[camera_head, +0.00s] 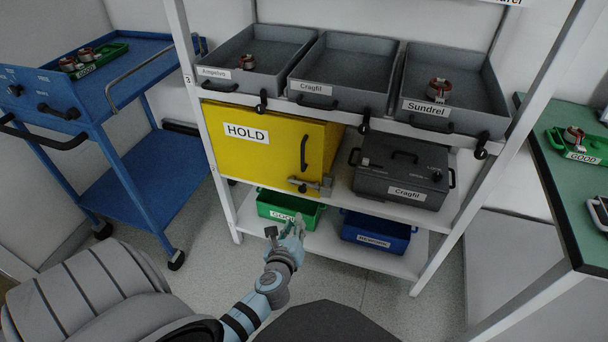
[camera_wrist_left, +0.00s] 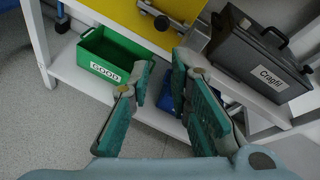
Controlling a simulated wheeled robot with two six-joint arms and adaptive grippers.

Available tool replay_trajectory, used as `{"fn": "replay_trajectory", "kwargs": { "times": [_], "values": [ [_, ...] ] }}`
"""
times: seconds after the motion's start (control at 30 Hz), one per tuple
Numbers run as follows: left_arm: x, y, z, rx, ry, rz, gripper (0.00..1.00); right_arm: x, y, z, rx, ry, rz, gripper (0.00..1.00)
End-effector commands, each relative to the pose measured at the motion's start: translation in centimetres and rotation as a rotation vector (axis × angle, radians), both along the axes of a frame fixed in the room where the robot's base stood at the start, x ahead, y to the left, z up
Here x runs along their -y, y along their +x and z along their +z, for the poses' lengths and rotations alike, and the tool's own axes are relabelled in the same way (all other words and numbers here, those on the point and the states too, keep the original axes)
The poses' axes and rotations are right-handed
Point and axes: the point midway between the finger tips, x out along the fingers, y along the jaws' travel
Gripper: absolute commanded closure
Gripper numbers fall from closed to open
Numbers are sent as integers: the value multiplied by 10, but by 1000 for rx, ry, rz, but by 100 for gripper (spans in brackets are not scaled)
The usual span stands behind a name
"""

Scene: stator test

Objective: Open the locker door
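The yellow locker (camera_head: 262,140) stands on the middle shelf of the white rack, with a "HOLD" label on its door. The door looks shut. A black vertical handle (camera_head: 303,153) is on the door's right side. A metal latch with a dark knob (camera_head: 312,186) sits at the lower right corner; the latch also shows at the top of the left wrist view (camera_wrist_left: 160,18). My left gripper (camera_head: 290,228) is below and in front of the latch, apart from it. In the left wrist view its fingers (camera_wrist_left: 163,75) are spread with nothing between them. My right gripper is out of view.
A green "GOOD" bin (camera_head: 290,209) and a blue bin (camera_head: 376,234) stand on the bottom shelf behind my left gripper. A grey "Cragfil" case (camera_head: 402,180) is right of the locker. Grey trays (camera_head: 340,72) are above. A blue cart (camera_head: 150,170) stands left.

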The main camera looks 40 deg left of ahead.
Motion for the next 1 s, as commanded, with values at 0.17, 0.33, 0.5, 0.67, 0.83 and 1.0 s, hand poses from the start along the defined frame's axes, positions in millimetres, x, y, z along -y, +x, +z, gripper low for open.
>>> {"fn": "replay_trajectory", "kwargs": {
  "times": [0.17,0.33,0.5,0.67,0.83,1.0],
  "values": [
    [-12,22,95,74,525,-27,82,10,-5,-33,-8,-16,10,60],
    [-26,47,107,75,560,-25,82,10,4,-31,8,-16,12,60],
    [-52,91,105,74,559,-25,82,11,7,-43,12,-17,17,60],
    [-71,122,105,73,554,-25,82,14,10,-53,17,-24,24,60],
    [-81,140,104,71,554,-27,82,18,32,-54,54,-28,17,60],
    [-84,145,106,72,552,-27,82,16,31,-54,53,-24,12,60]
  ]
}}
